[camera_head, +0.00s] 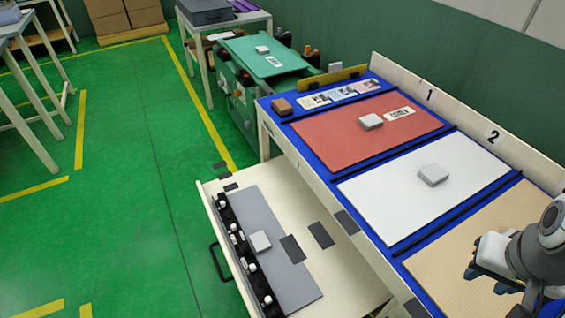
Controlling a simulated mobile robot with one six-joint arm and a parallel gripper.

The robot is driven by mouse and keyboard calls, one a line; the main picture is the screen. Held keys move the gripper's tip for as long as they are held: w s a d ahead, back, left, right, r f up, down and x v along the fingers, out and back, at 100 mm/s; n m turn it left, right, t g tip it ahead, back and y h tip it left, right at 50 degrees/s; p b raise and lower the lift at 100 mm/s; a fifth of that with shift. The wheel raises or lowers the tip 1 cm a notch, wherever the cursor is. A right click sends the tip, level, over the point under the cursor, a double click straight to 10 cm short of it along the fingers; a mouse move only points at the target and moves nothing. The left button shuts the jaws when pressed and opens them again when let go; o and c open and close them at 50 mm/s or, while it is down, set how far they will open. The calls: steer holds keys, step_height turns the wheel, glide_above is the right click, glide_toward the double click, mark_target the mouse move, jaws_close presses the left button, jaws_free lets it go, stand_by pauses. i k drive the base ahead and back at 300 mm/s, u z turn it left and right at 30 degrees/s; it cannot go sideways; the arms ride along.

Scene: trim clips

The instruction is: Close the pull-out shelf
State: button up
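The pull-out shelf (345,262) is cream-coloured and extends out to the left from under the blue-topped workbench. Its dark bar handle (217,262) is on its left front edge. On the shelf lie a grey panel (285,272) with a white block (260,241) and a black strip (237,243) bearing several white clips. My gripper (489,279) is at the lower right, above the tan panel of the bench and well away from the handle. Its dark blue fingertips are partly visible, but whether they are open or shut is unclear.
The workbench carries a red panel (345,134), a white panel (390,205) and a tan panel (460,245), with white blocks on the red and white ones. A green machine (275,60) stands behind. Green floor (120,220) left of the shelf is clear.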

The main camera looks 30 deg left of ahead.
mark_target(350, 287)
steer(key=z, duration=0.1)
steer(key=k, duration=1.25)
steer(key=u, duration=1.5)
steer(key=i, duration=1)
steer(key=u, duration=0.1)
steer(key=k, duration=0.5)
steer(key=u, duration=0.35)
steer(key=i, duration=0.6)
steer(key=u, duration=0.05)
